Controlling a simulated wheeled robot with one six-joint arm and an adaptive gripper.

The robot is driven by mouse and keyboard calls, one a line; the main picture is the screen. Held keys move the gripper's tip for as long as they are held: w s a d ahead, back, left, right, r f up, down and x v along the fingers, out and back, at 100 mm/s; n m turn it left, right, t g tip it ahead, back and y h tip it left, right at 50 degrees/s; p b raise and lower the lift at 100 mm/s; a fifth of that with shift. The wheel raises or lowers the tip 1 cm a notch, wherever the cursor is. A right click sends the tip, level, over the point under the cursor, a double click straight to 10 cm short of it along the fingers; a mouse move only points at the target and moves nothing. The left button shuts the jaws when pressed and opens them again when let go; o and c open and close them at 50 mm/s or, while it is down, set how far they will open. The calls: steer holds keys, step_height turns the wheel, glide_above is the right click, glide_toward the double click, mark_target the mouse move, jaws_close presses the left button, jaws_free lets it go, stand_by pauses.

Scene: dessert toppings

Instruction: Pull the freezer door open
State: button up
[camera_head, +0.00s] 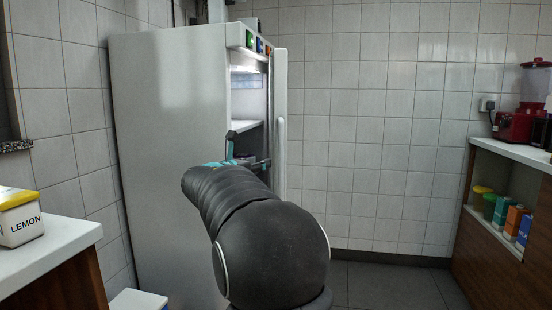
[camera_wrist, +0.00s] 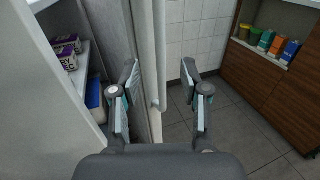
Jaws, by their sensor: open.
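The white freezer (camera_head: 165,150) stands against the wall in the head view. Its door (camera_head: 281,85) stands ajar, and lit shelves show inside. The door's long white handle (camera_head: 281,150) is at its right side. In the wrist view the door (camera_wrist: 118,30) runs down left of centre, with the handle (camera_wrist: 159,50) upright between my two fingers. My gripper (camera_wrist: 160,75) is open, one finger on the door side and one on the room side. I cannot tell whether either finger touches. My gripper is partly hidden behind my arm in the head view.
Boxes (camera_wrist: 66,45) and a blue item (camera_wrist: 95,95) sit inside the freezer. A lemon container (camera_head: 20,218) stands on the left counter (camera_head: 50,248). A right cabinet (camera_head: 500,258) holds several cartons, with a red blender (camera_head: 525,115) on top. The tiled floor (camera_head: 385,285) is clear.

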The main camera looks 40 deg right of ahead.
mark_target(280, 155)
steer(key=p+x, duration=0.1)
steer(key=x, duration=1.2)
steer(key=shift+w+d+r, duration=0.1)
steer(key=shift+d, duration=0.2)
jaws_close()
